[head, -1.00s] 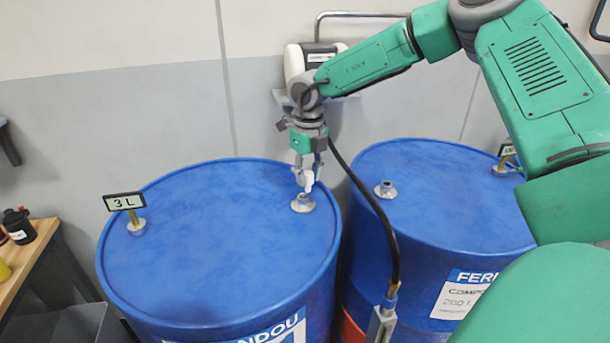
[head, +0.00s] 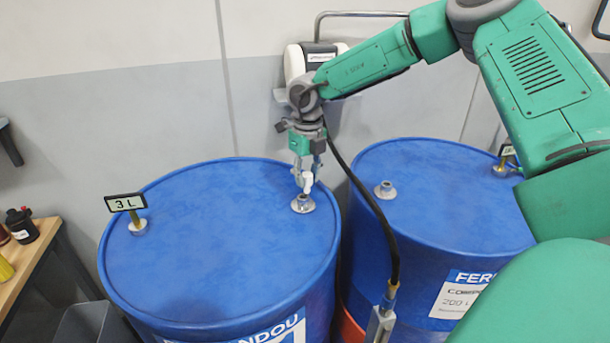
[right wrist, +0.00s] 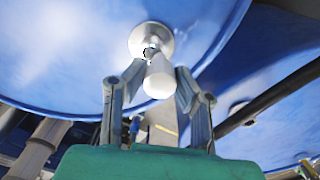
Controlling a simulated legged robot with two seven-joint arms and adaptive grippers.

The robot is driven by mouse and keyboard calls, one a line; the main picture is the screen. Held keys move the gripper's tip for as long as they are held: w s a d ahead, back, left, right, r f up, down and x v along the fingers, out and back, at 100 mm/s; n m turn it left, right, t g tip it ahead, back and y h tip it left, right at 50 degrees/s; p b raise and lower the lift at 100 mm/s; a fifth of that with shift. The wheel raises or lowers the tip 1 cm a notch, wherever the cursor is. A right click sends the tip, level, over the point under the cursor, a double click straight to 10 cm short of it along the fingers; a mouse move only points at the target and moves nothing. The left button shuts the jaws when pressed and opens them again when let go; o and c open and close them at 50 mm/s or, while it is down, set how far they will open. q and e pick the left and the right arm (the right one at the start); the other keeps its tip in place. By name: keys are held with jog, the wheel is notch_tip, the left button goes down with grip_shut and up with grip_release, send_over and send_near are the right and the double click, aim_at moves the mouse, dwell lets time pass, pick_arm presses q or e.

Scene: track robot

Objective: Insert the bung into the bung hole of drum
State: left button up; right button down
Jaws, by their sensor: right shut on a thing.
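The left blue drum (head: 215,255) has a metal bung hole fitting (head: 303,204) near its right rim. My right gripper (head: 307,180) points down just above this fitting. It is shut on a small white bung (head: 308,181), whose lower end is close over the fitting. In the right wrist view the pale bung (right wrist: 158,78) sits between the fingers (right wrist: 155,85), and the round flange of the fitting (right wrist: 150,40) lies just beyond it. I cannot tell whether the bung touches the fitting. My left gripper is not in view.
A second blue drum (head: 440,200) with its own fitting (head: 385,189) stands at the right. A gauge marked 3 L (head: 126,202) rises from the left drum. A black hose (head: 375,205) hangs between the drums. A wooden bench (head: 28,258) is at the far left.

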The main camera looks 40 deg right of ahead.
jog(key=shift+d, duration=0.1)
jog(key=shift+a+r, duration=0.1)
jog(key=shift+a, duration=0.45)
jog(key=shift+d+f, duration=0.15)
jog(key=shift+f, duration=0.25)
jog(key=shift+d+f, duration=0.1)
jog(key=shift+f, duration=0.05)
jog(key=shift+d, duration=0.15)
jog(key=shift+r+p, duration=0.35)
jog(key=shift+p, duration=0.05)
jog(key=shift+a, duration=0.2)
